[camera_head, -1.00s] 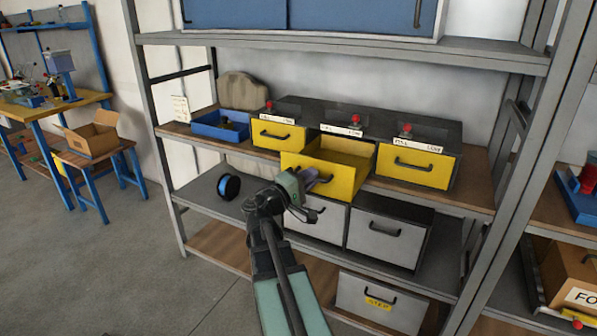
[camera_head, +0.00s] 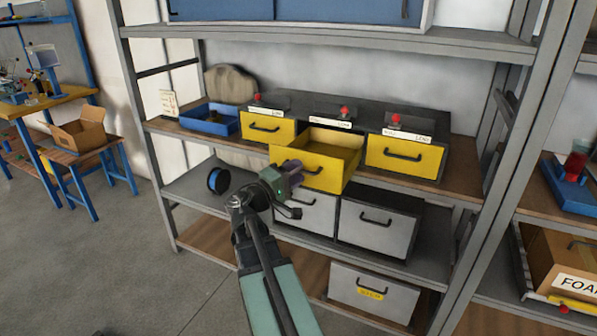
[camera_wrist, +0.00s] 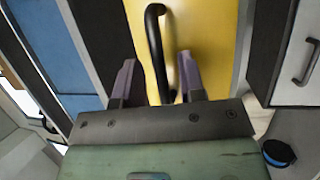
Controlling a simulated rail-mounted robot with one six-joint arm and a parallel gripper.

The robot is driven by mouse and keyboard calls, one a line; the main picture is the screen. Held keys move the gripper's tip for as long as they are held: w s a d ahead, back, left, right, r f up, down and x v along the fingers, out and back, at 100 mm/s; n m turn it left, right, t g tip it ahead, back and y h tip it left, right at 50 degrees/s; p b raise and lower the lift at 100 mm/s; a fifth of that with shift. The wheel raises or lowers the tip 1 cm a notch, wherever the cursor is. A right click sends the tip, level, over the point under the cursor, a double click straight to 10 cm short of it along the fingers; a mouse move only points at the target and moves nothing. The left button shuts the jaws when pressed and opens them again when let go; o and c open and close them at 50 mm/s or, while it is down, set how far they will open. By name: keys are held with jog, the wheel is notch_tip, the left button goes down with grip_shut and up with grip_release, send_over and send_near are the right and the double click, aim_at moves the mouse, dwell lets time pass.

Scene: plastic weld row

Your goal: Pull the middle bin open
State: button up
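The middle bin (camera_head: 330,179) is yellow and stands pulled out from its row, past the yellow bins on either side, with its open top showing. Its black handle (camera_wrist: 155,45) crosses the yellow front in the wrist view. My gripper (camera_head: 300,173) is at the left part of the bin's front in the head view. In the wrist view its two purple fingers (camera_wrist: 157,62) are apart, one on each side of the handle, with nothing clamped. Whether the fingertips still reach past the handle is hard to tell.
A yellow bin (camera_head: 268,129) on the left and another (camera_head: 404,157) on the right are shut. Grey drawers (camera_head: 378,228) sit below. A blue tray (camera_head: 209,119) and a blue-black spool (camera_head: 218,181) are to the left. Open floor lies in front of the shelf.

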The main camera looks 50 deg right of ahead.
jog(key=b+v, duration=0.1)
jog(key=v, duration=0.8)
jog(key=shift+a+f, duration=0.15)
jog(key=shift+a, duration=0.1)
jog(key=a+f+t+y, duration=0.1)
jog(key=a+f+y, duration=0.45)
jog(key=f, duration=0.25)
jog(key=a+f+t+y, duration=0.1)
jog(key=a+f+y, duration=0.3)
jog(key=f+y, duration=0.3)
jog(key=a+f+t+y, duration=0.1)
jog(key=a+f+y, duration=0.3)
jog(key=a, duration=0.7)
jog(key=a+n+y, duration=0.3)
jog(key=a, duration=1)
notch_tip(320, 180, up, 19)
jog(key=p, duration=2)
jog(key=shift+w+d, duration=0.4)
jog(key=shift+w, duration=0.05)
